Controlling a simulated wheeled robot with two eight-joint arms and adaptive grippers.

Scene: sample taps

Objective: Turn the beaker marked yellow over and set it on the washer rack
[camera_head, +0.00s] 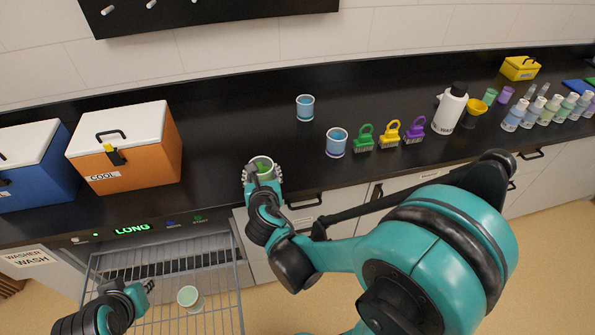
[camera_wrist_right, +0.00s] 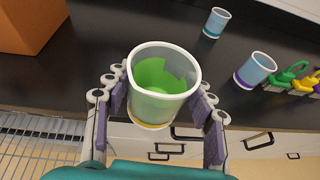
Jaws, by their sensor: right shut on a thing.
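My right gripper (camera_head: 262,172) is shut on a clear beaker (camera_head: 262,161) and holds it near the counter's front edge. In the right wrist view the beaker (camera_wrist_right: 163,85) stands mouth up between the fingers (camera_wrist_right: 162,112), with green contents and a yellow band at its base. The washer rack (camera_head: 215,303) is a wire rack pulled out at the lower left. A pale beaker (camera_head: 190,299) with a green ring at its upper end stands on it. My left gripper (camera_head: 146,288) is low at the left over the rack, and its fingers are too small to judge.
Two beakers, one with a teal band (camera_head: 305,108) and one with a purple band (camera_head: 336,143), stand on the dark counter. Green (camera_head: 364,138), yellow (camera_head: 389,134) and purple (camera_head: 414,130) brushes stand beside them. An orange cooler (camera_head: 127,150) stands left. A white bottle (camera_head: 451,109) stands right.

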